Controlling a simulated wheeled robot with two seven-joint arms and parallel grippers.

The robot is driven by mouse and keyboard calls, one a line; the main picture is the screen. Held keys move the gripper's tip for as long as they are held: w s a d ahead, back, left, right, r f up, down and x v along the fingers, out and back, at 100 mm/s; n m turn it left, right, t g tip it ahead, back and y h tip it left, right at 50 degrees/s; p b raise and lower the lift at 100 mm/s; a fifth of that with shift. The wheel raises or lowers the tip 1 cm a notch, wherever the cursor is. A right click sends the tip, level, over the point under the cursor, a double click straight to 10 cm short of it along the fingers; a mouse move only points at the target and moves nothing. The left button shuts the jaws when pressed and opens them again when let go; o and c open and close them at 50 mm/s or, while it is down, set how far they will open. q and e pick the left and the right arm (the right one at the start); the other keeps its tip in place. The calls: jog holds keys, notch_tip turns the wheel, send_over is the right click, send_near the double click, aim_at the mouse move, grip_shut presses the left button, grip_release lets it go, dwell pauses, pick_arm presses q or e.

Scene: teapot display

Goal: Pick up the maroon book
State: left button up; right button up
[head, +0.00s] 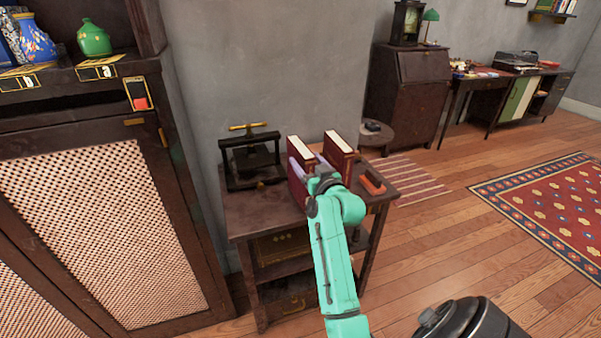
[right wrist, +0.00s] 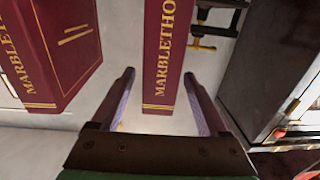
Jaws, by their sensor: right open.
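Two maroon books with cream page edges stand upright on a dark wooden side table (head: 245,215). In the head view, the left maroon book (head: 299,143) is partly hidden by my right gripper (head: 306,165); the other maroon book (head: 339,157) stands to its right. In the right wrist view, my right gripper (right wrist: 160,76) is open. The spine of one maroon book (right wrist: 168,40), with gold "MARBLETHO" lettering, shows between its fingers with a gap on both sides. The second maroon book (right wrist: 60,50) is outside the fingers at left. My left gripper is not in view.
A black press with a brass handle (head: 250,158) stands left of the books. An orange-handled item (head: 372,183) lies at the table's right. A tall cabinet (head: 100,200) stands close on the left. Open wooden floor (head: 440,235) is to the right.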

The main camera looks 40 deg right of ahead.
jog(key=shift+w+d+f, duration=0.15)
jog(key=shift+w+d, duration=0.05)
jog(key=shift+w, duration=0.35)
jog(key=shift+s, duration=0.1)
jog(key=c, duration=0.4)
grip_shut()
dwell(0.4)
jog(key=shift+r, duration=0.2)
